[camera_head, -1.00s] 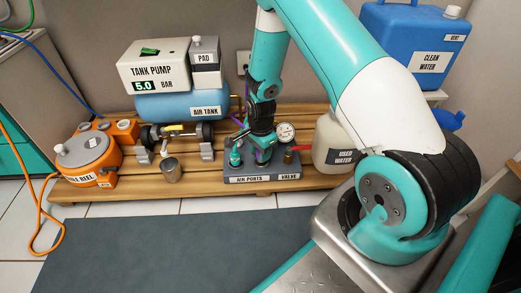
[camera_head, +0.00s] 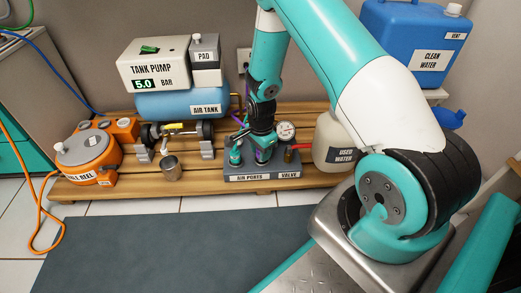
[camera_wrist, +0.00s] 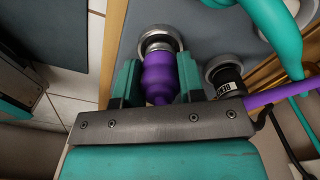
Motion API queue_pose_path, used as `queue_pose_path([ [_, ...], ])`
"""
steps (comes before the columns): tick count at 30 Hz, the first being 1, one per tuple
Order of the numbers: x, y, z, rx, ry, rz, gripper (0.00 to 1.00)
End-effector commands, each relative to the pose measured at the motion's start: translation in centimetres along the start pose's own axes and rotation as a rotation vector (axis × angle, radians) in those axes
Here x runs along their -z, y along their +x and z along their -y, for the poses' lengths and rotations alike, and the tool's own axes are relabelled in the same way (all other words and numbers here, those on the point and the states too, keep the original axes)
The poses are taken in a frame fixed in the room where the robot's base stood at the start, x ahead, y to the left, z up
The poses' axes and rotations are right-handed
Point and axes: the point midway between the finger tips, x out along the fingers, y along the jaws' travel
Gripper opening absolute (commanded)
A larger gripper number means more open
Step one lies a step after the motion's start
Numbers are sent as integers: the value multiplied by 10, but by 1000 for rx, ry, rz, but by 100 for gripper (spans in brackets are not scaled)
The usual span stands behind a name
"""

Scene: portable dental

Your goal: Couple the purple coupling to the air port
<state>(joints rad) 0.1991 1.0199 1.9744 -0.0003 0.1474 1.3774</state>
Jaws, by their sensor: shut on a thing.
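The purple coupling (camera_wrist: 159,74) is held between the teal fingers of my gripper (camera_wrist: 157,84) in the wrist view. Its far end meets a round metal-ringed air port (camera_wrist: 160,36) on the grey block; I cannot tell whether it is fully seated. In the head view my gripper (camera_head: 262,141) is low over the block labelled AIR PORTS (camera_head: 250,178), with the purple coupling (camera_head: 262,156) just under it. A purple hose (camera_wrist: 273,95) shows at the right of the wrist view.
A pressure gauge (camera_head: 285,131) and a red valve handle (camera_head: 299,147) are close on the right. In the wrist view, a dark labelled fitting (camera_wrist: 227,83) sits beside my right finger.

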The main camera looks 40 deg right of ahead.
Motion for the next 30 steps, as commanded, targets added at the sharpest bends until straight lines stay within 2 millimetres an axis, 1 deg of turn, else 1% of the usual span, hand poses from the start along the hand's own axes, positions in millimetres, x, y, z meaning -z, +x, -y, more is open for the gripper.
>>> queue_pose_path([
  [21, 0, 14, 0, 0, 0, 0, 11],
  [27, 0, 14, 0, 1, 0, 0, 11],
  [28, 0, 14, 0, 1, 0, 0, 41],
  [29, 0, 14, 0, 1, 0, 0, 48],
  [30, 0, 14, 0, 1, 0, 0, 57],
])
